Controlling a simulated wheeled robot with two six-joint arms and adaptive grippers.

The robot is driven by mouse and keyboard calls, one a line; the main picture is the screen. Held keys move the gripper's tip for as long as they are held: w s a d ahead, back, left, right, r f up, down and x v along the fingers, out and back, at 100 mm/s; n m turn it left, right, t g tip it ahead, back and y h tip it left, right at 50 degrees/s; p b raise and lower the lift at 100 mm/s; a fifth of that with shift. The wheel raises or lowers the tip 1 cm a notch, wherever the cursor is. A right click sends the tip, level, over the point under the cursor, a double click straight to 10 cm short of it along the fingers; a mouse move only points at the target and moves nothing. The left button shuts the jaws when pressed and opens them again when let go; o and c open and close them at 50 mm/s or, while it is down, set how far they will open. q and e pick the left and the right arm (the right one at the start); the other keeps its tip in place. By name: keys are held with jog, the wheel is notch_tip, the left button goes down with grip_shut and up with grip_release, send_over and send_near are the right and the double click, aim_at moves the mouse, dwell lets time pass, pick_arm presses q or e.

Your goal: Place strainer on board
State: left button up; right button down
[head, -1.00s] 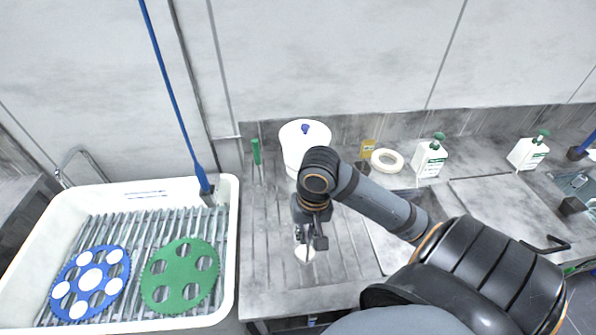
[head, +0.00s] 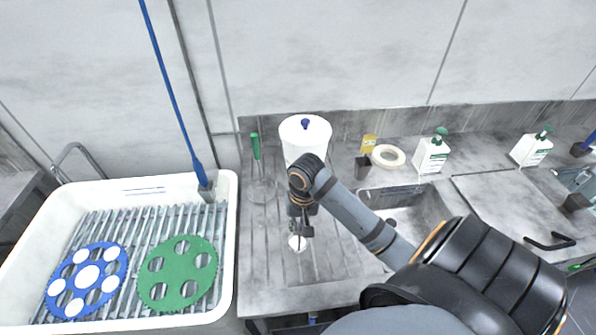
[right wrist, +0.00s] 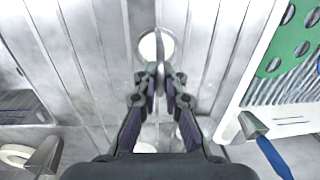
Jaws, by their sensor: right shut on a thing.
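The strainer (head: 298,243) shows as a small pale round piece just below my right gripper (head: 301,229) in the head view. In the right wrist view the strainer (right wrist: 147,47) is a whitish disc beyond the fingertips. My right gripper (right wrist: 160,80) is shut on its thin upright handle. The strainer is over the grey grooved board (head: 262,280), which also fills the middle of the right wrist view (right wrist: 105,45). I cannot tell whether the strainer touches the board. My left gripper is not in view.
A white basin (head: 231,250) with a blue platen (head: 75,268) and a green platen (head: 178,270) is at the left. A sink (head: 415,212) is right of the board. A white ring (head: 388,156) and a bottle (head: 431,157) stand behind.

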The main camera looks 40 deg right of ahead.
jog(key=c, duration=1.9)
grip_release()
jog(key=shift+f, duration=0.15)
jog(key=o, duration=0.5)
jog(key=shift+c, duration=0.2)
jog(key=r, duration=0.5)
jog(key=shift+s+d+r, duration=0.1)
jog(key=shift+d+r, duration=0.1)
notch_tip(320, 180, up, 7)
jog(key=p, duration=0.4)
send_over(302, 239)
